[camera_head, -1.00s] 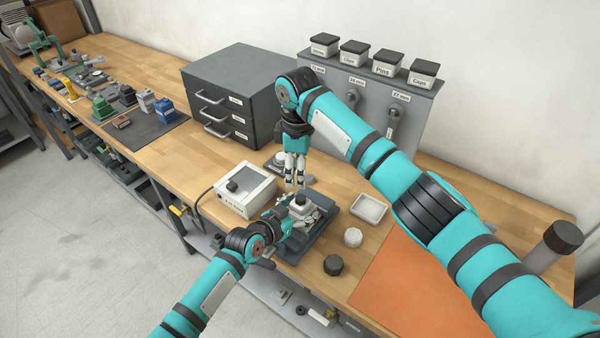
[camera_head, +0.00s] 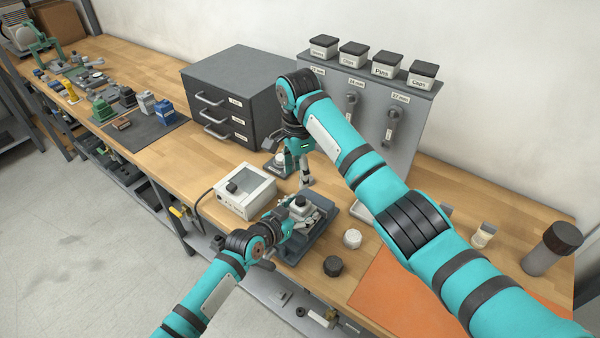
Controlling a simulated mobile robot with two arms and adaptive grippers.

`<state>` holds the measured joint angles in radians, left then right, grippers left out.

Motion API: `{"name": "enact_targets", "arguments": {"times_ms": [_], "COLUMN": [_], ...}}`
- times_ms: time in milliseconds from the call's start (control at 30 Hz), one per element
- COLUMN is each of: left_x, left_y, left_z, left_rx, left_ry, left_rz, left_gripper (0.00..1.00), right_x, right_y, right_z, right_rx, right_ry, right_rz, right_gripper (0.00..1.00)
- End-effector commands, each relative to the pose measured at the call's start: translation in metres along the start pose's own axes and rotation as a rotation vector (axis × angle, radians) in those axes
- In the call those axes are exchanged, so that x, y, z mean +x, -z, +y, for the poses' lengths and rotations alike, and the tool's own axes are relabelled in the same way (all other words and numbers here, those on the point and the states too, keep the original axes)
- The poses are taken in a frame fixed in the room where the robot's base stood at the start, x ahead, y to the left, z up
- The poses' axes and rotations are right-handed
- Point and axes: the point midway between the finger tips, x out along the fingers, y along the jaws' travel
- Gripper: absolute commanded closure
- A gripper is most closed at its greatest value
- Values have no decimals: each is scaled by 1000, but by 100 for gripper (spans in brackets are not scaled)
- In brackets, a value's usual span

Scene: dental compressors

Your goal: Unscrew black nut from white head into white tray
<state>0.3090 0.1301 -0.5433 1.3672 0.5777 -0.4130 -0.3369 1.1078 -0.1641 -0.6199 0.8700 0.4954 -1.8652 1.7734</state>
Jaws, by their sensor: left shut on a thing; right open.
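The white head (camera_head: 312,213) sits in a dark grey holder (camera_head: 322,236) on the bench. A small dark piece on its top may be the black nut, but it is too small to be sure. My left gripper (camera_head: 288,215) reaches in from the left and is shut on the white head's near side. My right gripper (camera_head: 305,182) is open and points down just above and behind the head, apart from it.
A black knobbed cap (camera_head: 333,266) and a white one (camera_head: 352,239) stand right of the holder. A grey drawer cabinet (camera_head: 235,95) and an orange mat (camera_head: 390,295) flank the area.

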Motion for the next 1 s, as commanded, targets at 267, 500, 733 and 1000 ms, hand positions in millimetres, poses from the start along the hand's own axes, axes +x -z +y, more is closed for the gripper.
{"name": "enact_targets", "arguments": {"times_ms": [267,500,733,1000], "left_x": [0,0,0,0], "left_y": [-6,-7,-7,-7], "left_z": [0,0,0,0], "left_rx": [-3,-3,-3,-3], "left_ry": [-1,0,0,0], "left_rz": [-12,-13,-14,-14], "left_gripper": [100,100,100,100], "right_x": [4,5,21,62], "right_y": [1,2,3,2], "right_z": [3,4,5,6], "right_rx": [660,977,1035,1032], "right_ry": [-13,-18,-22,-21], "right_rz": [0,5,8,9], "right_gripper": [54,54,54,54]}}
